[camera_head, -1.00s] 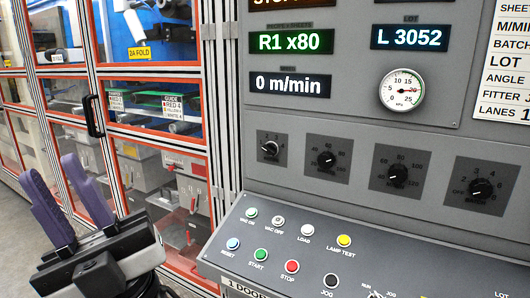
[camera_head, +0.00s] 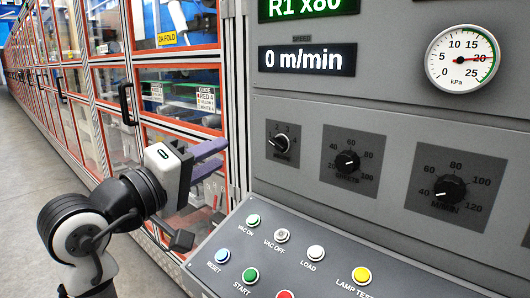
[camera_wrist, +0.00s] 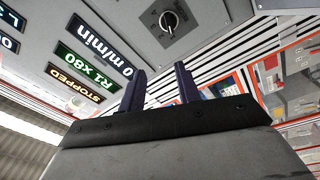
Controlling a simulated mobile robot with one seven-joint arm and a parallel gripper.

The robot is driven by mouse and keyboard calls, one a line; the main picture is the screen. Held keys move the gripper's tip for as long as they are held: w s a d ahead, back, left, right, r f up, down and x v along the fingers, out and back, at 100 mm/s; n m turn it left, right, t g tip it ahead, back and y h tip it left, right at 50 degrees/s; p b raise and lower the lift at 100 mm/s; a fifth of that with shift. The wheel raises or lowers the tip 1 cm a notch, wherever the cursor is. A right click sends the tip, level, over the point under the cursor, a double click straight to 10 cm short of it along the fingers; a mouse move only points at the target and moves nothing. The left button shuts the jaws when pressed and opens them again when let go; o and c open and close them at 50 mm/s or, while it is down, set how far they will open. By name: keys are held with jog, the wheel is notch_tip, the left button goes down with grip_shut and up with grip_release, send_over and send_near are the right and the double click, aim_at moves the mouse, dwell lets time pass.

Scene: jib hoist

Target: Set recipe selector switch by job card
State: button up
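A small rotary knob (camera_head: 283,142) with numbers 1 to 4 around it is the leftmost on the grey panel; the text below it is too small to read surely. Its white pointer mark points left or upper left. The same kind of knob shows at the top of the wrist view (camera_wrist: 168,22), beyond my fingertips. My gripper (camera_head: 223,156) is left of and slightly below the knob, apart from it, its purple fingers pointing right. In the wrist view my gripper (camera_wrist: 160,72) has its fingers apart with nothing between them. The job card is not recognisable in the current views.
Two larger dials, one (camera_head: 352,161) and another (camera_head: 447,188), sit right of the knob. Below is a sloping console (camera_head: 330,265) with several push buttons. A pressure gauge (camera_head: 462,57) is above. Red-framed glass cabinets (camera_head: 180,75) stand left. Open floor (camera_head: 30,160) is far left.

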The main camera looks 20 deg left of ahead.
jog(key=f+g, duration=0.1)
jog(key=f, duration=0.1)
jog(key=p, duration=0.3)
send_near(276, 146)
jog(key=shift+h, duration=0.3)
jog(key=x, duration=0.8)
jog(key=shift+a+f, duration=0.1)
jog(key=shift+a, duration=0.1)
jog(key=shift+c, duration=0.3)
grip_shut()
